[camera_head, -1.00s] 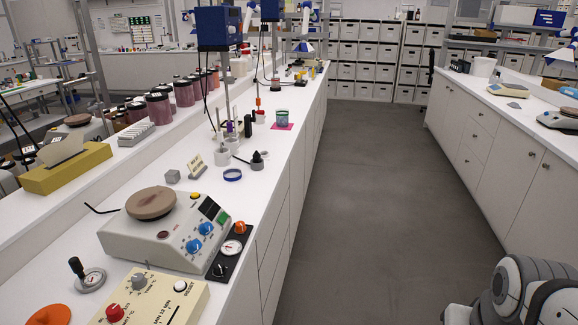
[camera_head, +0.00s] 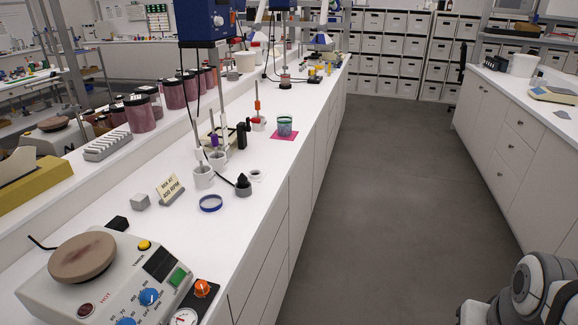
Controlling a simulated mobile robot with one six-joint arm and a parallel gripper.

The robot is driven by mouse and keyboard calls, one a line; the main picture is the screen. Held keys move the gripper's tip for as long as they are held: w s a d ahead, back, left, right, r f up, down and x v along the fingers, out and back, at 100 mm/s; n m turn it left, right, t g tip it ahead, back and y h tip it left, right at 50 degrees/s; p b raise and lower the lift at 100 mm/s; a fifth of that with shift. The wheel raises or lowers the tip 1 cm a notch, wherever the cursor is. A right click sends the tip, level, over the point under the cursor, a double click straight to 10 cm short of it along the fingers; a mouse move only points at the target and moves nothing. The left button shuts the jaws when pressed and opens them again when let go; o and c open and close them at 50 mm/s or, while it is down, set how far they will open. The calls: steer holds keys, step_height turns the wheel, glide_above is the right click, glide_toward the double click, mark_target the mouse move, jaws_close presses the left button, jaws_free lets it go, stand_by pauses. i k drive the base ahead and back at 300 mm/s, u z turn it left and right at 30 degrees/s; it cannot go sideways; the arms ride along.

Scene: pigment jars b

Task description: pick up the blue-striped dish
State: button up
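A low round dish with a blue band around its side (camera_head: 211,203) lies on the white bench top (camera_head: 225,235), near the bench's front edge. It stands in front of the white mugs and to the right of a small sign. It looks empty, though it is small in the picture. My gripper is not in view; only a grey and black rounded part of my own arm shows at the lower right corner.
Near the dish stand a sign (camera_head: 170,188), a grey cube (camera_head: 140,202), a black-topped small bottle (camera_head: 243,185) and a white mug (camera_head: 204,176). A hotplate (camera_head: 95,280) fills the near bench. A teal cup (camera_head: 285,125) stands on a pink mat (camera_head: 284,135). The aisle floor (camera_head: 390,200) is clear.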

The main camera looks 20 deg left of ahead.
mark_target(211, 202)
steer(key=z, duration=0.05)
steer(key=i, duration=2.25)
steer(key=u, duration=3.35)
steer(key=i, duration=1)
steer(key=z, duration=0.05)
